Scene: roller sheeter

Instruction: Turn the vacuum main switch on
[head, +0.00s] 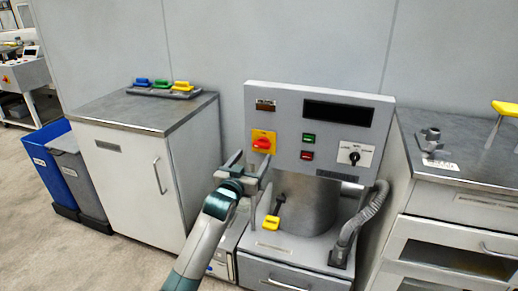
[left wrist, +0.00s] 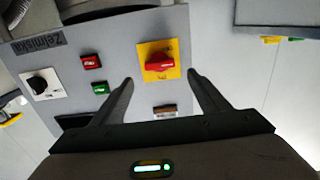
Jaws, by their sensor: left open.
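The main switch is a red rotary knob (head: 262,143) on a yellow plate, at the left of the grey control panel (head: 283,110). In the left wrist view the knob (left wrist: 160,64) lies between the two fingertips, its handle roughly crosswise in the picture. My left gripper (head: 250,159) is open, in front of the panel just below the knob in the head view. In the left wrist view its fingers (left wrist: 160,77) stand on either side of the yellow plate, with a gap to the knob. I cannot tell whether they touch the panel. My right gripper is not in view.
The panel also has a green button (head: 308,138), a red button (head: 306,155), a black selector (head: 354,157) and a dark display (head: 338,113). A grey hose (head: 362,222) and a yellow-ended lever (head: 272,222) sit below. Cabinets flank the machine.

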